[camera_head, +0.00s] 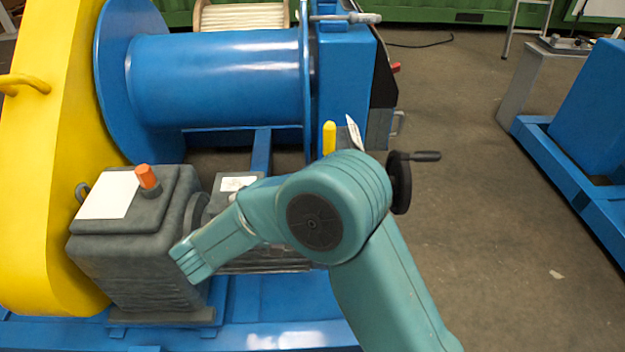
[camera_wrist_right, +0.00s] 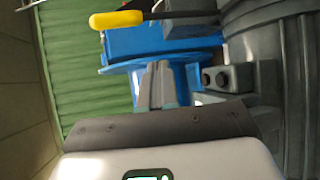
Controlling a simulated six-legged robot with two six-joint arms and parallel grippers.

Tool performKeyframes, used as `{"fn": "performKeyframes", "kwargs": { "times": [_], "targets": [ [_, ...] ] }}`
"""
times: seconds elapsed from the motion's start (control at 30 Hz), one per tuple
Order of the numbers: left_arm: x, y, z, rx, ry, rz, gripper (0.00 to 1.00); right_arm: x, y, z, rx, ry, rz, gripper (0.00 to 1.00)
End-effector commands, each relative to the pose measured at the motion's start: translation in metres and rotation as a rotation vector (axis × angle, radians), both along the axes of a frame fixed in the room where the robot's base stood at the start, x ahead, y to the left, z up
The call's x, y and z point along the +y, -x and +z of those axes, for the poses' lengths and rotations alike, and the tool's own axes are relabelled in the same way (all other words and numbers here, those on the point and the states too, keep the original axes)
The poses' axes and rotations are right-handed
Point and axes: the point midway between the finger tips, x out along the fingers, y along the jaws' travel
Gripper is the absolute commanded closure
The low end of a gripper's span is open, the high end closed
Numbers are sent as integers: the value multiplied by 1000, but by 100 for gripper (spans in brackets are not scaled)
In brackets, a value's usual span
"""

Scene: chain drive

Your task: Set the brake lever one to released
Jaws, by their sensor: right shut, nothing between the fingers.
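A lever with a yellow grip (camera_head: 329,138) stands upright beside the blue drum's right end, just behind my right arm; I take it to be brake lever one. Its base is hidden by the arm in the head view. In the right wrist view a yellow grip (camera_wrist_right: 116,19) lies across the upper left on a dark rod. My right gripper (camera_wrist_right: 157,68) is shut and empty, with its fingertips below and to the right of that grip and apart from it. I cannot make out its fingertips in the head view. My left gripper is not in view.
A blue winch drum (camera_head: 215,82) fills the back. A yellow guard (camera_head: 40,170) stands at left, beside a grey gearbox (camera_head: 140,245) with an orange cap (camera_head: 147,178). A black handwheel (camera_head: 400,183) sits right of my arm. The floor at right is clear up to a blue frame (camera_head: 570,165).

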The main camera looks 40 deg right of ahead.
Motion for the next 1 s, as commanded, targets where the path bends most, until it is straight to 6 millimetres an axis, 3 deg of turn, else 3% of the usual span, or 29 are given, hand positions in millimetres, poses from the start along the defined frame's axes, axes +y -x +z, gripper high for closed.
{"fn": "performKeyframes", "kwargs": {
  "times": [0.03,0.1,0.2,0.57,0.77,1.0],
  "targets": [
    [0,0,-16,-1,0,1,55,5,-5,10,-88,48,3,100],
    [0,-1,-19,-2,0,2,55,8,-7,30,-170,96,1,100],
    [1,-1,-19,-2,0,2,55,11,-8,44,-221,127,1,100],
    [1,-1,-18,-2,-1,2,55,7,-9,45,-220,129,-1,100],
    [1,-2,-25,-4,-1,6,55,-20,-20,43,-218,128,-6,100],
    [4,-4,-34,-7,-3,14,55,-68,-42,42,-217,128,-6,100]
  ]
}}
